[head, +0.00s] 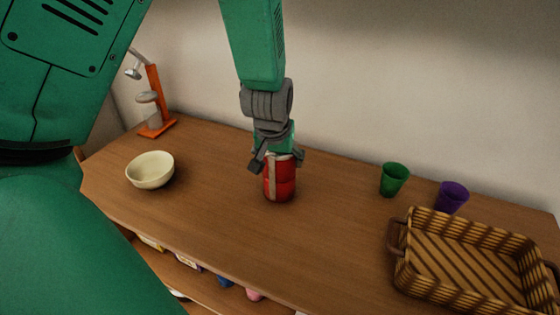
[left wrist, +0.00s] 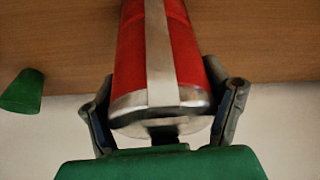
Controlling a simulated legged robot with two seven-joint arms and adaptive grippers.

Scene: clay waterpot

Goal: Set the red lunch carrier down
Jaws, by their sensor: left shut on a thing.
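The red lunch carrier (head: 279,183) is a red cylinder with a pale metal strip down its side. In the head view it is upright at the middle of the wooden table (head: 220,220); I cannot tell whether its base touches the wood. My left gripper (head: 277,162) is above it, with its fingers shut around the top. In the left wrist view the carrier (left wrist: 160,50) sits between the two fingers (left wrist: 165,105), its silvery end towards the camera. My right gripper is not in view.
A cream bowl (head: 150,170) and an orange stand (head: 155,100) are at the left. A green cup (head: 394,180), a purple cup (head: 452,197) and a woven basket (head: 405,277) are at the right. The table around the carrier is clear. Shelf items show below the front edge.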

